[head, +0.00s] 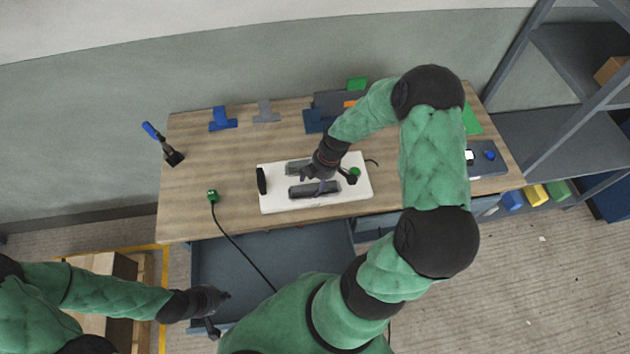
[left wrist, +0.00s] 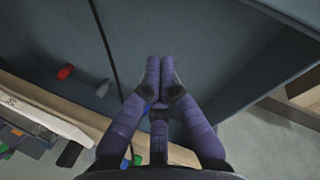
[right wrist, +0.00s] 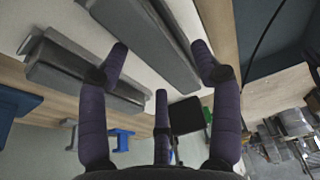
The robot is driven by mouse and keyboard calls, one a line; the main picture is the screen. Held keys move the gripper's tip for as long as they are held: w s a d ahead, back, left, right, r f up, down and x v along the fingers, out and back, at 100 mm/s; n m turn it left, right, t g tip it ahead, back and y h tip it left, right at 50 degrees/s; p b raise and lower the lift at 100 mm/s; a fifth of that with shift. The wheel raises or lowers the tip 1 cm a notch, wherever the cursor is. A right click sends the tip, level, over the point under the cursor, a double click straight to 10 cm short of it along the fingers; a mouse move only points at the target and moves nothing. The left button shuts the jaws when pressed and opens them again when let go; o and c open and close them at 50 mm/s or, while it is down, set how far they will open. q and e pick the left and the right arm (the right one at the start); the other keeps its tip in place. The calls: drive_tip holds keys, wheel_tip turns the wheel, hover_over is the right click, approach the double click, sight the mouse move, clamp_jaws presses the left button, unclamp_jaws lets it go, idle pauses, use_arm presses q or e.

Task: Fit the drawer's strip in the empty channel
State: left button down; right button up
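A white board (head: 272,203) on the bench bears two long grey channel blocks: a front one (head: 298,191) and a rear one (head: 293,167). In the right wrist view, one block (right wrist: 150,30) runs between my finger tips and another (right wrist: 70,72) lies to the left. I cannot tell which channel is empty or pick out the strip. My right gripper (head: 330,178) is open over the board, fingers spread, with nothing seen held. The open drawer (head: 225,262) is below the bench.
A black piece (head: 262,181) stands at the board's left end. A green-ended black cable (head: 212,196) hangs from the bench into the drawer. Blue and grey brackets (head: 222,119) stand at the back. A red piece (left wrist: 66,72) and a grey piece (left wrist: 103,88) show near the cable.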

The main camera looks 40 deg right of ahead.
drive_tip(key=v, duration=1.2)
idle(0.6)
